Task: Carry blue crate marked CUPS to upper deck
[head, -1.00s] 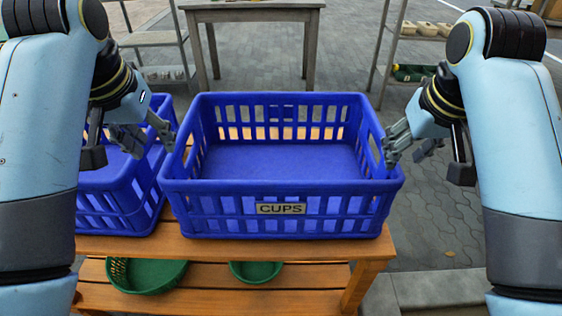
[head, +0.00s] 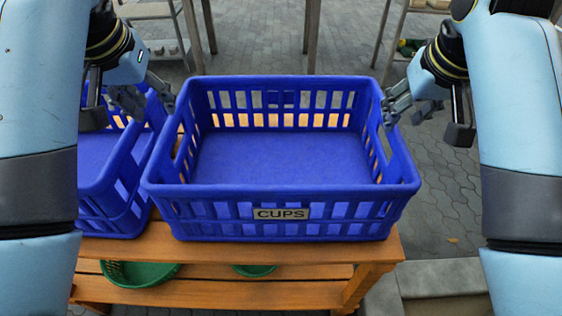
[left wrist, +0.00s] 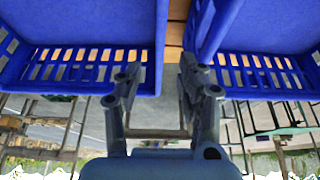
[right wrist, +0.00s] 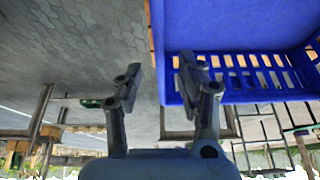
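The blue crate marked CUPS (head: 280,192) stands empty and level on the wooden table, its label (head: 281,214) facing me. It has a hand slot in each side wall. My left gripper (head: 147,98) is open at the crate's left rim, above the gap between the two crates. In the left wrist view its fingers (left wrist: 157,80) are apart, the crate wall (left wrist: 161,40) between them. My right gripper (head: 407,106) is open at the right rim. In the right wrist view its fingers (right wrist: 158,80) lie either side of the wall (right wrist: 157,45). Contact cannot be told.
A second blue crate (head: 112,190) stands close on the left. The wooden table (head: 240,254) has a lower shelf with green baskets (head: 140,274). A grey table's legs (head: 311,35) and racks (head: 397,30) stand behind. Paving on the right (head: 450,190) is open. The upper deck cannot be identified.

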